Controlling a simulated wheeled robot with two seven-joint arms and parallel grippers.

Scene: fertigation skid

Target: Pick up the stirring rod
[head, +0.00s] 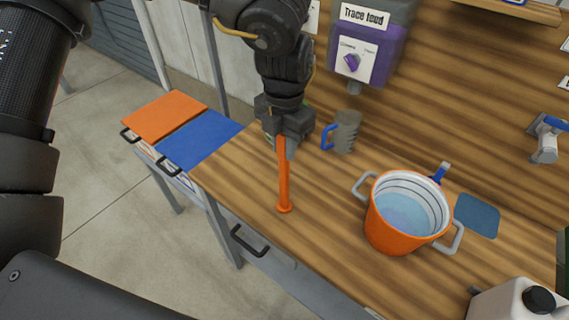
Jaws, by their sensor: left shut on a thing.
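The orange stirring rod (284,185) hangs nearly upright below my left gripper (286,143), which is shut on its upper end. The rod's wider foot is over the wooden bench top; I cannot tell whether it touches the wood. My right gripper is not in view.
An orange pot (390,235) with two grey handles holds bluish liquid, right of the rod. A grey jug (347,132) with a blue handle stands behind. A purple "Trace feed" tank (368,45) hangs above. A white canister (512,302) stands front right.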

